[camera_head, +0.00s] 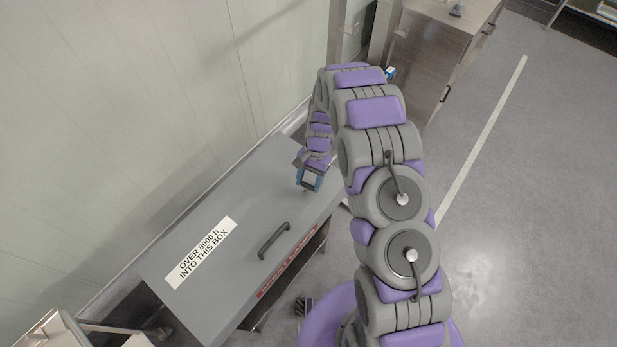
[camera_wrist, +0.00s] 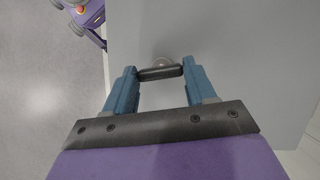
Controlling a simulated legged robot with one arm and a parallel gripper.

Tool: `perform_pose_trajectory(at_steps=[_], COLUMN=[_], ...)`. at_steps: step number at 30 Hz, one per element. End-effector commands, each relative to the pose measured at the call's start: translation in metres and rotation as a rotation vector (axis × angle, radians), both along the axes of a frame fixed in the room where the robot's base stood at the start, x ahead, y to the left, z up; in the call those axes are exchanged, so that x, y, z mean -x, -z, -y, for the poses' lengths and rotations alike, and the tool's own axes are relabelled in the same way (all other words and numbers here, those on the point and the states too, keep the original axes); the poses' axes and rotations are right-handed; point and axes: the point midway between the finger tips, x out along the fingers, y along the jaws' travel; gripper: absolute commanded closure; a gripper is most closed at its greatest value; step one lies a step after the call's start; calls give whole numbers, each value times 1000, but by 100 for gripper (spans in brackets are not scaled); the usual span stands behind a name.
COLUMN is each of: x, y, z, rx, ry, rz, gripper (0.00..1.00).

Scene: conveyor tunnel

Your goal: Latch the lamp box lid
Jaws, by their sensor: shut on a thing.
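The lamp box is a long grey box against the wall, and its grey lid (camera_head: 210,225) looks closed, with a black handle (camera_head: 273,241) and a white text label (camera_head: 201,253). My gripper (camera_head: 309,181) is over the lid's far right end. In the wrist view its two blue fingers stand on either side of a short dark bar (camera_wrist: 160,73), shut on its ends. A small round pale piece shows just behind the bar, over the grey surface. I cannot tell whether the bar is the latch's part. The latch is not clearly visible in the head view.
A red label (camera_head: 287,262) runs along the box front. A metal cabinet (camera_head: 435,50) stands beyond the box, and the pale wall (camera_head: 150,100) is behind it. The grey floor (camera_head: 530,200) at right is clear, with a white line.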

Motion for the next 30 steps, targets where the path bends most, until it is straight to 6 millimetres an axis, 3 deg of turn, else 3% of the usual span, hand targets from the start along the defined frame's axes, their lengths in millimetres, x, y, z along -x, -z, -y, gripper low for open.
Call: perform_pose_trajectory(at_steps=[12, 29, 30], x=[1, 1, 1], y=[-1, -1, -1], z=[0, 0, 0], rx=[-1, -1, -1], ry=[196, 225, 225], rz=[-1, 1, 1], gripper=[75, 75, 43])
